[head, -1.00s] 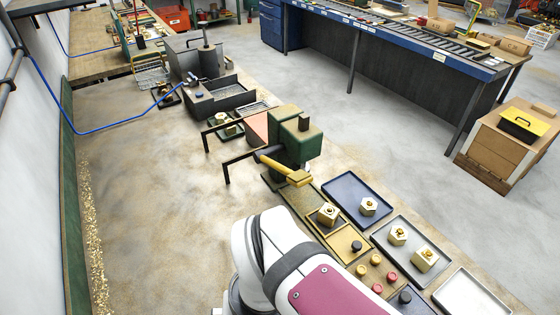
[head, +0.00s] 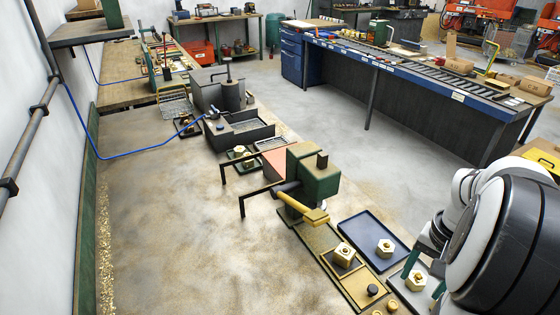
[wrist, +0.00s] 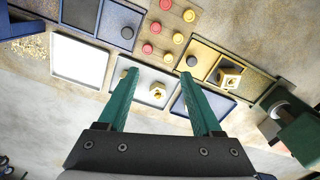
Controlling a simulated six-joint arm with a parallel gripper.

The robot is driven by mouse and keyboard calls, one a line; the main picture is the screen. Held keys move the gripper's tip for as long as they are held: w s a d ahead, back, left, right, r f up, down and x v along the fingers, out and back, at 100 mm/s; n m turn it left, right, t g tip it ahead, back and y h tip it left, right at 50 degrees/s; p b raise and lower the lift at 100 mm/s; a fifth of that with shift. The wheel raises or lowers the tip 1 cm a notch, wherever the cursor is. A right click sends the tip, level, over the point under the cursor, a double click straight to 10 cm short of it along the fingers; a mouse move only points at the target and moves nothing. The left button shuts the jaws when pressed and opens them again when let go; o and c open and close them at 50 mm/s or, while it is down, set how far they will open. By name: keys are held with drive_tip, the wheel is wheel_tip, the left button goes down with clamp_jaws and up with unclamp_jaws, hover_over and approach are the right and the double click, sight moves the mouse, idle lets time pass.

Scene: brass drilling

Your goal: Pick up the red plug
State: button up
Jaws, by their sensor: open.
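Several red plugs sit in a row on a tan board in the wrist view: one (wrist: 155,27) in the middle, one (wrist: 147,48) nearer my gripper, one (wrist: 166,4) at the top edge. No red plug shows clearly in the head view. Yellow plugs (wrist: 178,38) stand in a parallel row to their right; one (head: 393,305) shows at the bottom of the head view. My gripper (wrist: 158,76) has its two green fingers apart with nothing clasped. It appears over the grey tray (wrist: 143,73), below the plugs in the picture. It also shows in the head view (head: 422,281).
A brass nut (wrist: 157,92) appears between the fingers. A blue tray (head: 350,229) and a pale empty tray (wrist: 80,60) flank the grey one. The bench top at left (head: 180,230) is clear.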

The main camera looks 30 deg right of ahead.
drive_tip(key=shift+m, duration=0.3)
drive_tip(key=f, duration=0.5)
drive_tip(key=s+d+f, duration=0.1)
drive_tip(key=f, duration=0.5)
drive_tip(key=s+d+f, duration=0.1)
drive_tip(key=f, duration=0.4)
drive_tip(key=shift+s+f, duration=0.1)
drive_tip(key=shift+f, duration=0.3)
clamp_jaws()
drive_tip(key=shift+d+r, duration=0.1)
drive_tip(key=shift+r, duration=2.1)
drive_tip(key=s+a+r, duration=0.2)
drive_tip(key=s+r, duration=0.7)
drive_tip(key=s, duration=0.2)
drive_tip(key=shift+s+a+r, duration=0.15)
drive_tip(key=shift+s+r, duration=0.1)
drive_tip(key=shift+r, duration=0.1)
